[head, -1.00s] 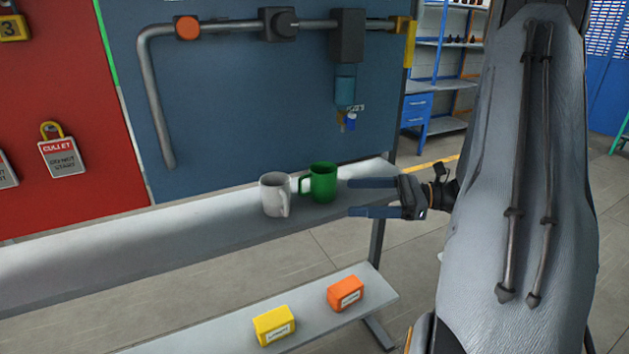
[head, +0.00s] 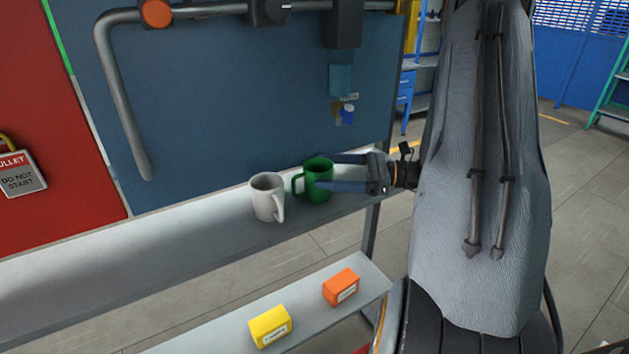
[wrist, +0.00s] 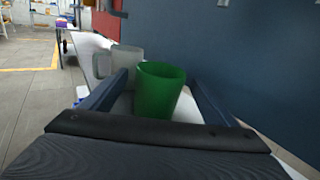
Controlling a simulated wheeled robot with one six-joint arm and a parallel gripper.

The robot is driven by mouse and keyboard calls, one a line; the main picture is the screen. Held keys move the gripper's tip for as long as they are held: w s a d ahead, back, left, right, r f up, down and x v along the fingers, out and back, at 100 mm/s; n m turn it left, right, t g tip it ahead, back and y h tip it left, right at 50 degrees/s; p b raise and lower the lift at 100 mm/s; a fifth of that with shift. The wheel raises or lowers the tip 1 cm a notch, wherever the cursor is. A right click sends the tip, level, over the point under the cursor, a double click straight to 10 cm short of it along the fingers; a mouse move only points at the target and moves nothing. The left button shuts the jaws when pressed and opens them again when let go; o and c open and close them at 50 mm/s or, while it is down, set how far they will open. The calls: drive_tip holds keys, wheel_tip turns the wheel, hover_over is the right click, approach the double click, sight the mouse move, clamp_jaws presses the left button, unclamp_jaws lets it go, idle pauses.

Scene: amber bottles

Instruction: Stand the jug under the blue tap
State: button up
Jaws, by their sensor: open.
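A green jug-like mug (head: 317,183) with its handle to the left stands upright on the grey shelf (head: 160,240). A white-grey mug (head: 267,198) stands just left of it. My gripper (head: 322,172) is open, reaching in from the right with its fingers on either side of the green mug. In the wrist view the green mug (wrist: 158,90) sits between the fingertips, and the white-grey mug (wrist: 122,58) is behind it. Whether the fingers touch the green mug cannot be told. A small blue piece (head: 347,115) hangs on the panel above; whether it is the blue tap is unclear.
A grey pipe (head: 118,100) with an orange fitting (head: 157,13) runs along the dark blue panel (head: 230,120). A lower shelf holds a yellow box (head: 270,327) and an orange box (head: 341,287). The upper shelf is bare left of the mugs.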

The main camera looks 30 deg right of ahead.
sight(315, 170)
drive_tip(key=shift+p+x, duration=0.75)
drive_tip(key=shift+x, duration=1.1)
drive_tip(key=shift+f, duration=0.1)
drive_tip(key=c, duration=1.3)
drive_tip(key=shift+o, duration=0.2)
